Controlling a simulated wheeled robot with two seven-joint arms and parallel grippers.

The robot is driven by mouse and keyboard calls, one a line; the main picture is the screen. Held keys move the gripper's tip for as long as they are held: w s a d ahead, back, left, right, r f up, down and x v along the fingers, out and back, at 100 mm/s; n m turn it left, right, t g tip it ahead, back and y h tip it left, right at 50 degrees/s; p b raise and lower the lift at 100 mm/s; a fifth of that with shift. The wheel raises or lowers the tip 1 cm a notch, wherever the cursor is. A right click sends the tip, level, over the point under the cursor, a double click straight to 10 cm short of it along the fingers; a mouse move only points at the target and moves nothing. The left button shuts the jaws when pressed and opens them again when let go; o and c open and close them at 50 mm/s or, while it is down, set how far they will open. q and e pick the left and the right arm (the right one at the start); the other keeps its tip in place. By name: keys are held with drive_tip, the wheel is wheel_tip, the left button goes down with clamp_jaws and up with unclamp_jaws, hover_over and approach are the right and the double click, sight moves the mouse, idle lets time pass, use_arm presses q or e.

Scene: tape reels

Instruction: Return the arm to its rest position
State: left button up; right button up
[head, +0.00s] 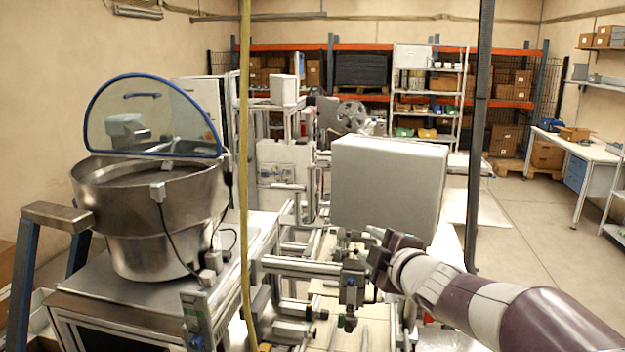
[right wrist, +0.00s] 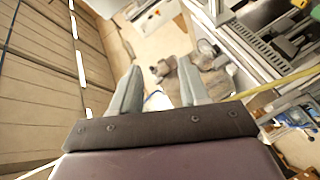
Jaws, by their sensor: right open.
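My right arm comes in from the lower right in the head view. Its gripper (head: 374,246) is held in the air in front of the machine frame, just below a large grey box-shaped housing (head: 385,182). In the right wrist view the two pale fingers of the right gripper (right wrist: 158,88) stand apart with nothing between them. The floor and blurred grey parts show beyond them. My left arm and gripper are not in view. A grey reel (head: 351,117) stands behind the housing, partly hidden.
Aluminium rails and fittings (head: 305,268) lie close to the left of the right gripper. A steel bowl feeder (head: 150,210) stands at the left. A yellow hose (head: 245,120) and a dark post (head: 480,130) rise in front. Open floor (head: 520,235) lies at the right.

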drive_tip(key=s+d+f+m+g+h+b, duration=0.25)
drive_tip(key=s+f+m, duration=0.25)
drive_tip(key=f, duration=0.5)
drive_tip(key=s+d+f+m+g+h+b, duration=0.1)
drive_tip(key=s+d+f+m+g+h, duration=0.35)
drive_tip(key=f, duration=0.55)
use_arm(q)
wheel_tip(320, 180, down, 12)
drive_tip(key=b, duration=0.7)
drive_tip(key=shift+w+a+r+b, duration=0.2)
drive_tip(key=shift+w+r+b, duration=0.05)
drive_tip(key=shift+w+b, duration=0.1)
use_arm(e)
drive_tip(key=s+f+m+g+y, duration=0.2)
drive_tip(key=s+f+m+g, duration=0.4)
drive_tip(key=s+f, duration=1.1)
drive_tip(key=shift+s+a+f+m, duration=0.25)
drive_tip(key=shift+s+m, duration=0.35)
drive_tip(key=shift+m, duration=0.15)
